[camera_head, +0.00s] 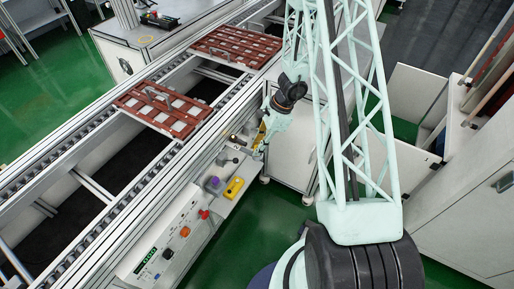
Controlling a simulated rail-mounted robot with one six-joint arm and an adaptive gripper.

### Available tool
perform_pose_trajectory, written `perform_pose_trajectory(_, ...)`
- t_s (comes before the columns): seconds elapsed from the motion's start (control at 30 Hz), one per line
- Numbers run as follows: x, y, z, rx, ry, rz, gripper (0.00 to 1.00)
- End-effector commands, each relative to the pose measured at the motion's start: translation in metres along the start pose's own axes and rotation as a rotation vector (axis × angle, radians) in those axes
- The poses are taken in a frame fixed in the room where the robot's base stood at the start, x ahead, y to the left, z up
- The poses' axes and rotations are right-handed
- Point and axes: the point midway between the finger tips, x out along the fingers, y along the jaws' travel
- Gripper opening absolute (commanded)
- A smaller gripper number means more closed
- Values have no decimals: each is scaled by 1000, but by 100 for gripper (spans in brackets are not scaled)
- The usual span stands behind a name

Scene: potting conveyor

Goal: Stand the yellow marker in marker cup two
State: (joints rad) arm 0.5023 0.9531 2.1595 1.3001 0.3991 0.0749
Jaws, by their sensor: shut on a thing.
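My gripper (258,148) is at the end of the pale green arm, low over the far end of the control ledge beside the conveyor. It is shut on a slim yellow thing (260,134), which looks like the yellow marker. The marker looks roughly upright, and the gripper partly hides it. I cannot tell whether its lower end touches anything. The marker cups cannot be made out, and I cannot tell which one is cup two.
The control ledge (150,250) carries a yellow block (234,188), a purple part (213,184), a red knob (204,214) and an orange button (185,231). Brown slatted pallets (165,108) sit on the conveyor. A white cabinet (465,225) stands right; green floor lies between.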

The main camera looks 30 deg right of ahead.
Motion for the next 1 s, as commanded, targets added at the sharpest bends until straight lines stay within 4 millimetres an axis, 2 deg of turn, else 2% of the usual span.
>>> perform_pose_trajectory(0.17, 3, 0, -1, 0, 0, 0, 6)
perform_pose_trajectory(0.2, 3, 0, -1, 0, 0, 0, 19)
perform_pose_trajectory(0.33, 2, 0, -1, 0, 0, 0, 30)
perform_pose_trajectory(0.87, 0, 0, 0, 0, 0, 0, 30)
perform_pose_trajectory(1.0, -11, 0, 0, 0, 0, -1, 30)
